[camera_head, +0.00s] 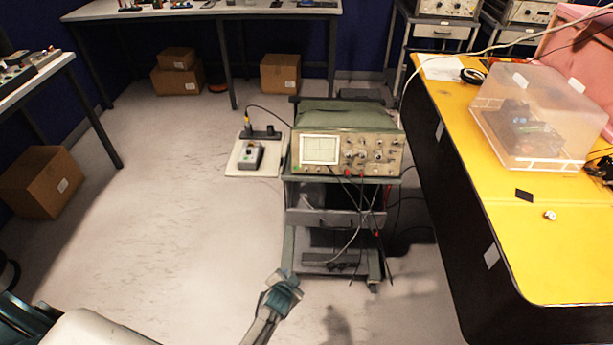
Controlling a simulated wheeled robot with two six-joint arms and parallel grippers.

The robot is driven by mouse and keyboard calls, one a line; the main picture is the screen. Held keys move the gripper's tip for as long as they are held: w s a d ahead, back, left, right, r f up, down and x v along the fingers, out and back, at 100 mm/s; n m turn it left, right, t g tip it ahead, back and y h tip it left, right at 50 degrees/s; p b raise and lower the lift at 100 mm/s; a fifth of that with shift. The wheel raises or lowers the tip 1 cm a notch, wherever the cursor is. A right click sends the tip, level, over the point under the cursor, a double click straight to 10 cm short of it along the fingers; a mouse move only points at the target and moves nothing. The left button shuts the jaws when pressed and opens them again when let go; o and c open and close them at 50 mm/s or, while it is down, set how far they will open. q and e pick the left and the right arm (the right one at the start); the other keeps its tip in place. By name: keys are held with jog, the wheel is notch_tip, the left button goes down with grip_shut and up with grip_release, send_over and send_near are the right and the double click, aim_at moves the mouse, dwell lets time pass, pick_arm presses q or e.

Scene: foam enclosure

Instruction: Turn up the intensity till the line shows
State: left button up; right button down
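A green-topped oscilloscope (346,140) stands on a small cart (290,215) in the middle of the view. Its pale screen (320,149) is on the left of its front panel, and I can make out no bright line on it. Several knobs (362,153) sit to the right of the screen. They are too small to tell which one sets intensity. My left gripper (285,285) is low in the view, in front of and below the cart, well apart from the panel. Its fingers are not clear. My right gripper is not in view.
A small board (252,158) with a grey device adjoins the cart's left side. Cables hang down the cart's front. A yellow bench (465,150) with a clear box (548,115) stands to the right. The floor on the left is open, with cardboard boxes (42,183) farther off.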

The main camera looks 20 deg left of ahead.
pick_arm(q)
jog(key=w+r+m+t+y, duration=0.1)
jog(key=w+r+t, duration=0.1)
jog(key=w+r, duration=0.45)
jog(key=w+r+t, duration=0.1)
jog(key=w+r, duration=0.2)
jog(key=r, duration=0.6)
jog(key=t+y+b, duration=0.1)
jog(key=t, duration=0.1)
send_near(306, 170)
jog(key=x, duration=0.8)
jog(key=shift+d+f, duration=0.1)
grip_shut()
